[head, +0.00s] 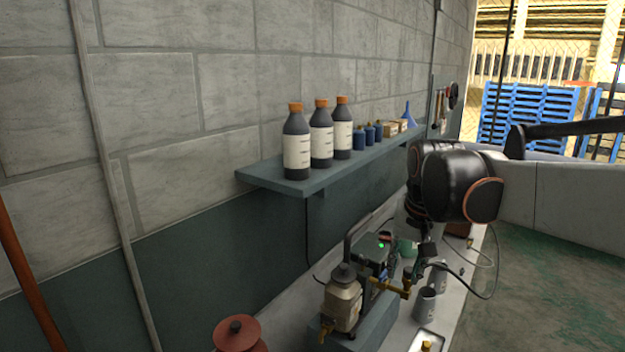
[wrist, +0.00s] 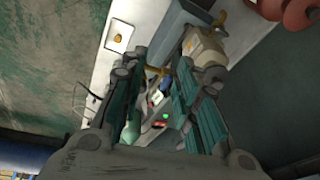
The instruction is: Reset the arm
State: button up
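My arm reaches in from the right in the head view and hangs over the workbench, with my gripper (head: 421,266) small and dark at its lower end. In the wrist view, the two fingers of my gripper (wrist: 163,66) stand apart with nothing seen between them but the bench equipment beyond. A cream-coloured pump-like unit (head: 343,303) stands on a grey block, and also shows in the wrist view (wrist: 203,47). A brass fitting (head: 388,287) sticks out from it towards my gripper. A dark device with a green light (head: 381,245) is behind, partly hidden.
A wall shelf (head: 262,179) holds three dark bottles (head: 321,135), small blue containers (head: 369,133) and a blue funnel (head: 408,115). Open floor (head: 555,285) lies to the right.

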jog(key=s+f+n+t+b, duration=0.2)
jog(key=s+f+b, duration=0.2)
jog(key=s+f, duration=0.3)
jog(key=s+f+n+t+b, duration=0.2)
jog(key=s+f+b, duration=0.2)
jog(key=s+f, duration=0.4)
jog(key=s, duration=0.4)
jog(key=shift+s+d, duration=0.35)
jog(key=shift+s, duration=0.05)
dwell(0.5)
